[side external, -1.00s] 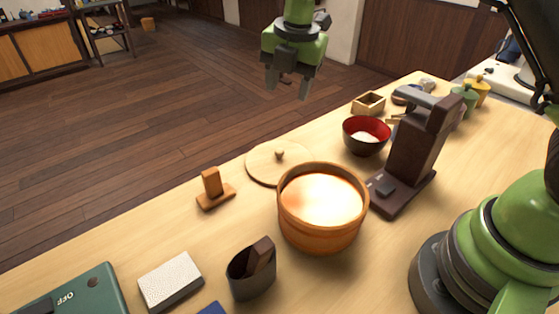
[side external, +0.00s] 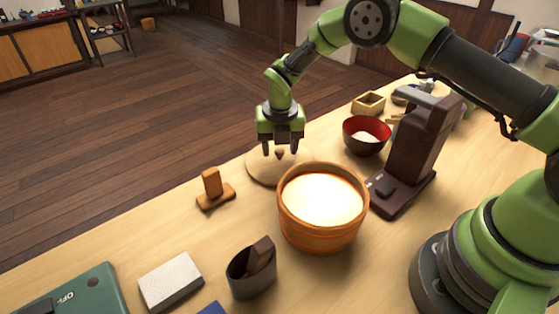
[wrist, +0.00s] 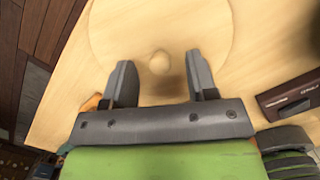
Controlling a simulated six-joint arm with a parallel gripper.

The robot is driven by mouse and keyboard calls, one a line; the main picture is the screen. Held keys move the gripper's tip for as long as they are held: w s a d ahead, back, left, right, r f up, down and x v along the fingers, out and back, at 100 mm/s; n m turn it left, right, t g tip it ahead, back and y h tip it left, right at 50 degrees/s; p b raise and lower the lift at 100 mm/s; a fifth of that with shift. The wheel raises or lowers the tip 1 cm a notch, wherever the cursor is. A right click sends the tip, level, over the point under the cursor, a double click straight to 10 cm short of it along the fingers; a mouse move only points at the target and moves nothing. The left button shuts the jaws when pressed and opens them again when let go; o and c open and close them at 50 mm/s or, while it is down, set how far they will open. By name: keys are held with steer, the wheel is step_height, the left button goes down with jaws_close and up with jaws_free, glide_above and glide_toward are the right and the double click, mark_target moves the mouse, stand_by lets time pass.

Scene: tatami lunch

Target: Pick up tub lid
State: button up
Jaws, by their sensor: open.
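The tub lid (side external: 262,172) is a pale round wooden disc lying flat on the table behind the tub. Its small round knob (wrist: 160,62) shows in the wrist view, and the lid (wrist: 195,25) fills the upper middle there. My gripper (side external: 280,150) is open and empty, pointing down over the lid with its fingertips close to knob height. In the wrist view my gripper (wrist: 160,75) has one finger on each side of the knob, with clear gaps. Whether the fingertips touch the lid cannot be told.
The orange-brown wooden tub (side external: 320,232) stands just in front of the lid. A wooden stand (side external: 214,190) is to the left, a red-lined bowl (side external: 366,136) and a dark brown machine (side external: 415,155) to the right. A dark holder (side external: 252,272) stands in front.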

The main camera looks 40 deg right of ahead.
steer(key=shift+w+f, duration=0.1)
steer(key=shift+f, duration=0.5)
jaws_close()
steer(key=shift+r, duration=0.1)
